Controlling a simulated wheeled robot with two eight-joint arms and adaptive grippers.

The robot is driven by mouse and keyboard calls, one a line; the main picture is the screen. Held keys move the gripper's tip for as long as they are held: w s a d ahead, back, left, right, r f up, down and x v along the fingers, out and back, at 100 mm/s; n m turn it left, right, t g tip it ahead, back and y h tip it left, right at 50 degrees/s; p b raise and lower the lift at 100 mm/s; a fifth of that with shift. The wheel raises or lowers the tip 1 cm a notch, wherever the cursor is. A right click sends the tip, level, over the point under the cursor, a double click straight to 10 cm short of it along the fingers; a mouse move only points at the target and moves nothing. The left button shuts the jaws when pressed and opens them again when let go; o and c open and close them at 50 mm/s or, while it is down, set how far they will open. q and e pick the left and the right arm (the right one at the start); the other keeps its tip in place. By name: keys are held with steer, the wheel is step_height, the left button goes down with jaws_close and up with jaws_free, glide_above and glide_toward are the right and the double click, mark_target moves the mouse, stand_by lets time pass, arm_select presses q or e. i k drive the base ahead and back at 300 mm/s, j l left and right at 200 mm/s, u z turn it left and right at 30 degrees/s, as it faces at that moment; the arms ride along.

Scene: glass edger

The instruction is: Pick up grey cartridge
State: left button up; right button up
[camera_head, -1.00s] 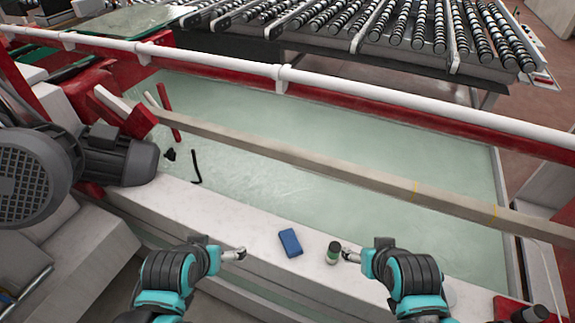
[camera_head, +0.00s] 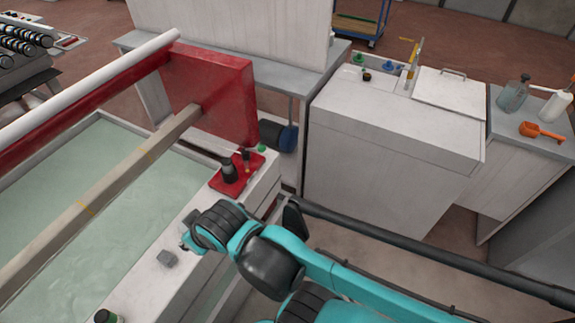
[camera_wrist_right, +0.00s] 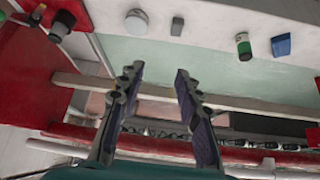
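A small grey block (camera_head: 167,258), which looks like the grey cartridge, lies on the white ledge (camera_head: 150,290) in the head view. It also shows in the right wrist view (camera_wrist_right: 177,25), above the fingertips. My right gripper (camera_head: 187,242) is just beyond the block in the head view, apart from it. In the right wrist view the two fingers (camera_wrist_right: 158,72) are wide apart with nothing held between them. My left gripper is out of view.
A green-banded can (camera_head: 106,317) and a blue box (camera_wrist_right: 281,44) lie along the ledge. A pale round object (camera_wrist_right: 136,22) is beside the block. A red tray (camera_head: 236,178) with dark items is at the ledge's end. A long beam (camera_head: 90,208) crosses the glass-green bed.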

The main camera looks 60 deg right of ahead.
mark_target(226, 163)
steer(key=k+z, duration=0.1)
steer(key=z, duration=1.2)
steer(key=i+l+u, duration=0.1)
steer(key=i+l, duration=0.35)
steer(key=l, duration=0.25)
steer(key=i+l+u, duration=0.15)
steer(key=l, duration=0.2)
steer(key=i+l, duration=0.25)
steer(key=i+l+u, duration=0.15)
steer(key=l, duration=0.35)
steer(key=i+l, duration=0.25)
steer(key=l+u, duration=0.05)
steer(key=l, duration=0.05)
